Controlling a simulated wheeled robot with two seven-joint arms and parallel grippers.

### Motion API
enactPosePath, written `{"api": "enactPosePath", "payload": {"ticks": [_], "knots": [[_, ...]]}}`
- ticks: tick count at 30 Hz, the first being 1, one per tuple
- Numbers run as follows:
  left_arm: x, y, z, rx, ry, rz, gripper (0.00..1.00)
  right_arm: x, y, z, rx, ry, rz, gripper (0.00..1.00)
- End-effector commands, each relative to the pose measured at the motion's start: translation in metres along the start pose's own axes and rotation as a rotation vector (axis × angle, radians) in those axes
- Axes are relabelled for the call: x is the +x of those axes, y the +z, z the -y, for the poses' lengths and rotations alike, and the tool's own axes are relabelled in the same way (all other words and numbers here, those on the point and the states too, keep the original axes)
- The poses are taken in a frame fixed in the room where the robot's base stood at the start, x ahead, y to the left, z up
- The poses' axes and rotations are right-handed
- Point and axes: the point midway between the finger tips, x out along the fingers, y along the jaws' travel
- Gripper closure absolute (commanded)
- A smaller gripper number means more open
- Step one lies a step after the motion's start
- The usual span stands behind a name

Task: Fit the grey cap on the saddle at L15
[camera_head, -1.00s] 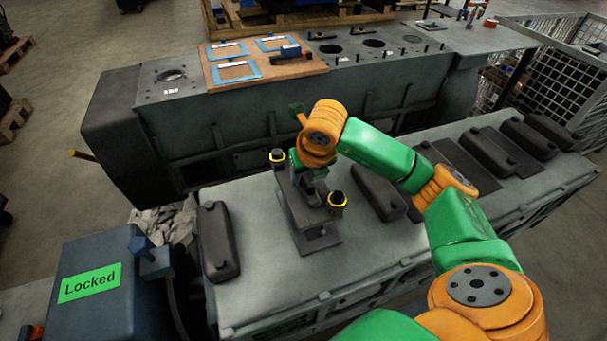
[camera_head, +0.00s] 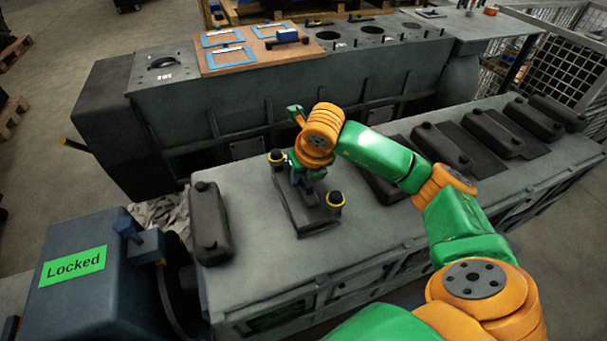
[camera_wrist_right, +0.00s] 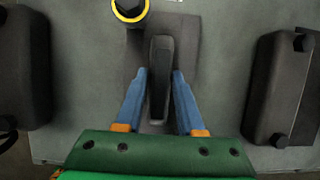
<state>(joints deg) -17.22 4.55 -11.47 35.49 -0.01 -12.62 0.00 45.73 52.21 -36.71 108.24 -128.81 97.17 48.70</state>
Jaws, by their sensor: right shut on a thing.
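My right gripper (camera_head: 308,190) points down over the saddle at L15 (camera_head: 313,226), a dark plate block between two black posts with yellow rings, the far-left post (camera_head: 277,157) and the near-right post (camera_head: 335,201). It is shut on the grey cap, a narrow dark piece between its blue fingers in the right wrist view (camera_wrist_right: 160,75). The cap is low over the saddle; whether it touches cannot be told. In the wrist view, one ringed post (camera_wrist_right: 130,8) shows beyond the cap. The gripper hides much of the cap in the head view. My left gripper is not in view.
A dark capped block (camera_head: 209,222) lies left of the saddle, and several similar ones (camera_head: 440,146) stand to the right. A grey engine block with a wooden board (camera_head: 245,65) is behind. A blue box with a green "Locked" label (camera_head: 72,267) is at front left.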

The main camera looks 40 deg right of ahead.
Motion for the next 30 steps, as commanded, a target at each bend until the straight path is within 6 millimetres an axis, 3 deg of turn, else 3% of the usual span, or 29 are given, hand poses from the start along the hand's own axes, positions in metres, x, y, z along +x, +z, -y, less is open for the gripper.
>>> {"api": "enactPosePath", "payload": {"ticks": [30], "knots": [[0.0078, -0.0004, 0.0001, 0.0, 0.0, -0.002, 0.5, -0.0016, -0.0018, -0.0005, 0.005, -0.002, 0.012, 1.0]]}}
